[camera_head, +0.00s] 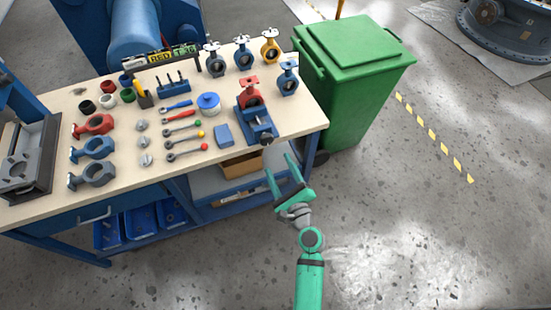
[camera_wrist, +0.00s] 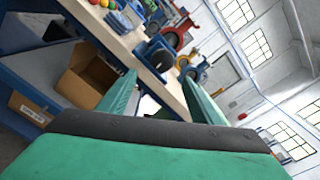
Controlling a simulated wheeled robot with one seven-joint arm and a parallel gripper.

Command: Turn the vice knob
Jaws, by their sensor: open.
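A blue vice (camera_head: 256,124) stands at the front right edge of the workbench, with a red butterfly valve (camera_head: 249,94) in or on it. Its dark knob (camera_head: 267,141) is on the vice's front end, at the bench edge. My green gripper (camera_head: 278,164) is open and empty, in front of the bench edge and apart from the knob. Its two fingers (camera_wrist: 160,75) point toward the vice side of the bench.
The workbench (camera_head: 305,118) carries several valves, red, green and yellow-tipped tools, and a blue pad (camera_head: 223,135). A green bin (camera_head: 355,75) stands close to its right. A cardboard box (camera_head: 241,164) sits on the shelf below. The floor in front is clear.

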